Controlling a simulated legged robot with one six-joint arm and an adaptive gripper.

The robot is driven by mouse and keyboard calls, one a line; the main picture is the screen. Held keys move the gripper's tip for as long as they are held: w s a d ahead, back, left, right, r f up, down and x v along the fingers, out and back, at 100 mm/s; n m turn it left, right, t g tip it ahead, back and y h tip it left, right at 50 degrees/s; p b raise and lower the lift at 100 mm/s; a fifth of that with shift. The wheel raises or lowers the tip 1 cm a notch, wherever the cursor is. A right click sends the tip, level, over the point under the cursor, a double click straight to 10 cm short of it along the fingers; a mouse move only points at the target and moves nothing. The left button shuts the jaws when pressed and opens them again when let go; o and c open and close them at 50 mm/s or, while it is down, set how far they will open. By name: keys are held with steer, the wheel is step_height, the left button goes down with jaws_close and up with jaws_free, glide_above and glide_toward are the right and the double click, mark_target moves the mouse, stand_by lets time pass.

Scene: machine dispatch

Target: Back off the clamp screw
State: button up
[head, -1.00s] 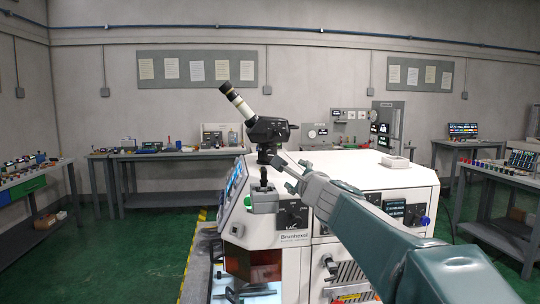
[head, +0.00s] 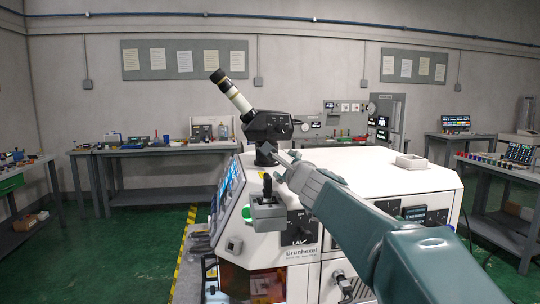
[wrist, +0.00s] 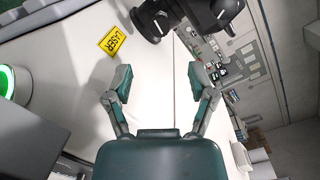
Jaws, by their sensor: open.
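A white machine (head: 400,178) labelled Brunhexel fills the middle of the head view. A black scope head (head: 267,126) with a cream and black eyepiece tube (head: 232,95) stands on its top, and its black underside (wrist: 185,14) shows at the top of the wrist view. I cannot pick out the clamp screw for certain. My gripper (head: 283,163) is just below and right of the scope head in the head view. In the wrist view my gripper (wrist: 160,82) is open, with nothing between its fingers, over the white machine top.
A black joystick (head: 267,190) stands on a grey block at the machine's front left corner. A green-lit button (wrist: 5,80) and a yellow LASER sign (wrist: 111,41) are on the machine. A small white tray (head: 410,162) sits on its top. Benches stand along the walls.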

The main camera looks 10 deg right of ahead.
steer(key=shift+w+a, duration=0.2)
steer(key=shift+w, duration=0.15)
steer(key=w, duration=0.7)
steer(key=shift+w+a+f, duration=0.1)
steer(key=shift+w+a, duration=0.15)
steer(key=shift+w, duration=0.1)
steer(key=shift+w+a, duration=0.25)
steer(key=shift+w, duration=0.85)
